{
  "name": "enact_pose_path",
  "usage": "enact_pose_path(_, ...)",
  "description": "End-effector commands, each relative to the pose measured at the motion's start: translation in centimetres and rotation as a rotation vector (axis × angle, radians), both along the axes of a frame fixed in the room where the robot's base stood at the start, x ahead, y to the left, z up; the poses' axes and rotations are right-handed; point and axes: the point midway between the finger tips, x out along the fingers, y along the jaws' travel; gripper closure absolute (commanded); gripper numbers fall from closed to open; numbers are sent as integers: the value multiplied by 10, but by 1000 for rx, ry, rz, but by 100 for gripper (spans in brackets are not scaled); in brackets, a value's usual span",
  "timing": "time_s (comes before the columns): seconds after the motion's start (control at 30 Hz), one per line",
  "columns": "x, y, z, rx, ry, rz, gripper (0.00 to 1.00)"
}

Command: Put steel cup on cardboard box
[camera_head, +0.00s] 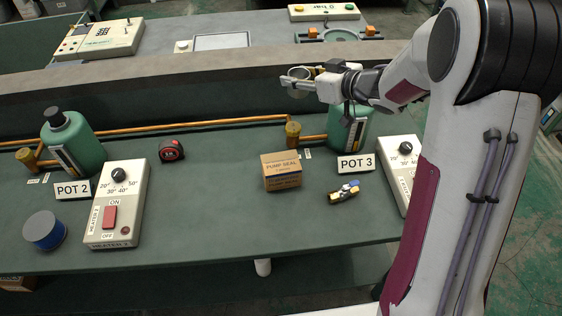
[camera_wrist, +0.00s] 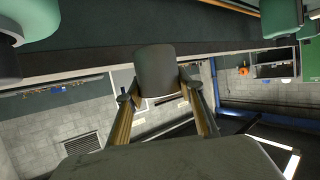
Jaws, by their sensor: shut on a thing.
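The steel cup (camera_head: 299,73) is held in the fingers of my gripper (camera_head: 302,82), up in the air behind and above the cardboard box in the head view. In the wrist view the cup (camera_wrist: 156,68) is a dark grey cylinder between the two fingers. The gripper is shut on it. The cardboard box (camera_head: 281,172), marked PUMP SEAL, sits on the green bench with its top bare. The cup is well apart from the box.
Near the box are a small valve part (camera_head: 344,192), the POT 3 sign (camera_head: 356,163), a green bottle (camera_head: 347,130) and a heater box (camera_head: 400,170). A copper pipe (camera_head: 200,124) runs along the back. A tape measure (camera_head: 171,150) lies left; bench between is clear.

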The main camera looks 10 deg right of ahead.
Motion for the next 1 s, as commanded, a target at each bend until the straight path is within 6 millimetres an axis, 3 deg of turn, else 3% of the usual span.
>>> enact_pose_path(0.23,-38,13,-5,1,1,173,84)
enact_pose_path(0.6,-113,55,-29,2,1,472,84)
enact_pose_path(0.7,-123,60,-31,1,-1,501,84)
enact_pose_path(1.0,-123,61,-30,1,-1,490,84)
